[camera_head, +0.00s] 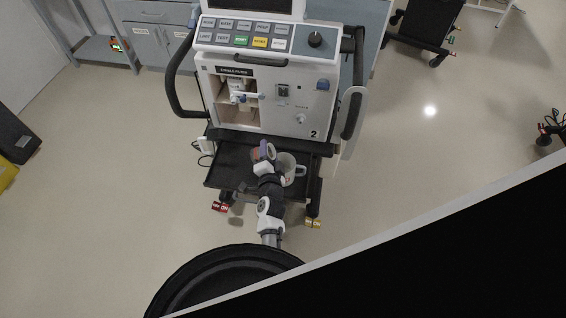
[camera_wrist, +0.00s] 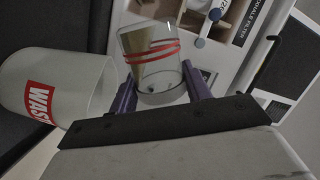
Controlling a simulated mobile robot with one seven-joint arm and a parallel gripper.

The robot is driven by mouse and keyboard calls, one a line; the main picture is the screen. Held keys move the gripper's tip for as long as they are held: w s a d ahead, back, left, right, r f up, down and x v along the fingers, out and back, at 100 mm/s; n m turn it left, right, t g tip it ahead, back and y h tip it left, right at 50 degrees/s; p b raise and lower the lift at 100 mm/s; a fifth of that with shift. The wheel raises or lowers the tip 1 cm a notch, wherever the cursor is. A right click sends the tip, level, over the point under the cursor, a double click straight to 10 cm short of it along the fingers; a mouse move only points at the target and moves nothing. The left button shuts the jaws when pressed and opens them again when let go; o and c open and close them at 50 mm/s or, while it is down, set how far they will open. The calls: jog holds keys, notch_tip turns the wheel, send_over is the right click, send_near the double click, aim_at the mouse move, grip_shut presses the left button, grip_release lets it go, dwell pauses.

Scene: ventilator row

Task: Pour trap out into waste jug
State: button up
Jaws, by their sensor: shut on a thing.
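The trap is a clear cup (camera_wrist: 152,62) with red bands around it; in the wrist view it sits between the purple fingers of my gripper (camera_wrist: 160,85), which is shut on it. It looks tilted in that view, and I cannot tell whether liquid is in it. The waste jug (camera_wrist: 62,88) is a pale translucent jug with a red label, left of the trap and apart from it in the wrist view. In the head view the jug (camera_head: 290,168) stands on the cart's black shelf, right of my gripper (camera_head: 263,151).
The ventilator (camera_head: 270,95) stands above the black shelf (camera_head: 228,172), with an open exhale filter bay (camera_head: 236,105) in its front. Black handles flank it. Open floor lies left and right of the cart.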

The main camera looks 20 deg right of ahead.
jog(key=shift+d+r+m+b, duration=0.2)
jog(key=shift+m+b, duration=0.6)
jog(key=shift+m, duration=0.2)
dwell(0.6)
jog(key=shift+s+d+r+m+b, duration=0.1)
jog(key=shift+s+d+m+b, duration=0.3)
jog(key=shift+d+m+b, duration=0.4)
dwell(1.4)
jog(key=shift+s+d+r+m+t+b, duration=0.1)
jog(key=shift+m+t+b, duration=0.4)
jog(key=shift+m+b, duration=0.5)
dwell(1.8)
jog(key=n+p, duration=0.1)
jog(key=p, duration=0.1)
jog(key=a+r+n+p, duration=0.1)
jog(key=p, duration=0.1)
jog(key=shift+w+a+n, duration=0.15)
jog(key=shift+w+n, duration=0.15)
jog(key=shift+n, duration=0.1)
jog(key=n+p, duration=0.1)
jog(key=a+f+n+g, duration=0.1)
jog(key=shift+w+f+n+p, duration=0.2)
jog(key=shift+f+n+p, duration=0.05)
jog(key=shift+n+p, duration=0.15)
jog(key=shift+f, duration=0.15)
jog(key=shift+n, duration=0.3)
jog(key=shift+f, duration=0.1)
